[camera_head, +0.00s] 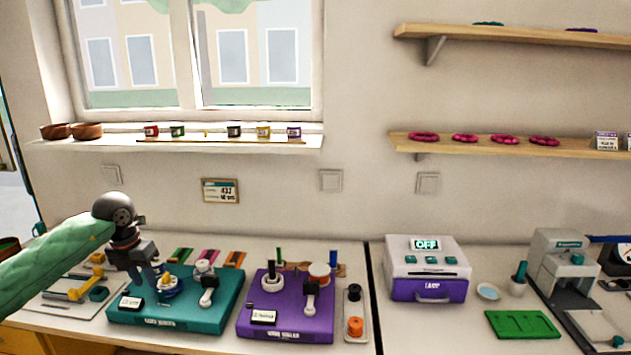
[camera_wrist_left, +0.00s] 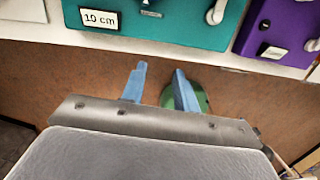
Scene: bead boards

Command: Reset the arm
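My left arm comes in from the left in a green sleeve, and its left gripper (camera_head: 157,272) shows in front of the teal bead board (camera_head: 175,318). In the left wrist view the two blue fingers of the left gripper (camera_wrist_left: 159,87) stand apart with nothing between them. They show against the brown floor, short of the worktop's front edge. The teal board (camera_wrist_left: 160,22) there carries a 10 cm label, and the purple board (camera_wrist_left: 262,38) is to its right. The purple board also shows in the head view (camera_head: 287,328). My right gripper is not in view.
A white and purple machine reading OFF (camera_head: 427,262) stands right of the boards. A green tray (camera_head: 523,324) and a grey press (camera_head: 558,262) are further right. A small tray with an orange spool (camera_head: 355,327) lies beside the purple board. A round green thing (camera_wrist_left: 198,101) shows behind one finger.

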